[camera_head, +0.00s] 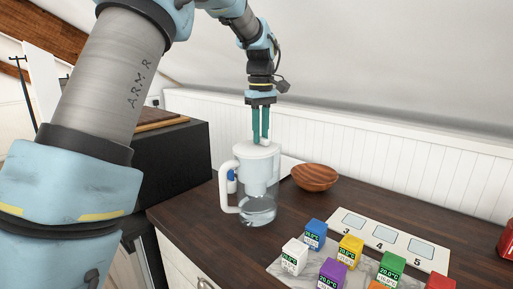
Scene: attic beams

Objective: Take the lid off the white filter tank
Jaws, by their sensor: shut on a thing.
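The white filter tank (263,208) is a clear jug with a white upper part and a white handle on its left side. It stands upright on the dark wooden counter, with some water in its lower part. Its white lid (250,151) is at the top, and I see no clear gap between lid and tank. My gripper (261,138) points straight down from above. Its teal fingers are shut on the small white knob of the lid. The fingers partly hide the knob.
A brown wooden bowl (314,177) stands right behind the tank. Several coloured cubes (349,251) and a white numbered board (388,245) lie to the right. A black box (183,160) is to the left. White panelling (420,167) and a sloped ceiling close off the back.

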